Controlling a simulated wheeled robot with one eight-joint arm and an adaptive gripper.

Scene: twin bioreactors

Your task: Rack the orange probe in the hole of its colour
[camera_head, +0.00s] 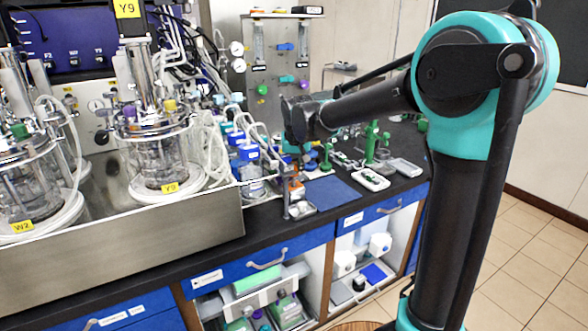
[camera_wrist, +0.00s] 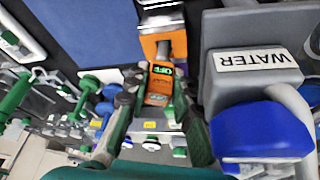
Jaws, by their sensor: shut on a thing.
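The orange probe (camera_wrist: 159,84) has a dark and green marked face and sits between the fingers of my gripper (camera_wrist: 160,92) in the wrist view. My gripper is shut on it. Just beyond it is an orange block (camera_wrist: 150,46) with a grey piece in its middle; I cannot tell whether the probe touches it. In the head view a small orange patch (camera_head: 296,190) shows below my wrist; the fingers and the probe's tip are not clear there. No matching hole can be made out.
A grey block marked WATER (camera_wrist: 250,68) with a blue cap (camera_wrist: 262,133) stands close right of my gripper. A blue mat (camera_head: 332,190) lies on the black bench. Glass bioreactors (camera_head: 158,155) stand left.

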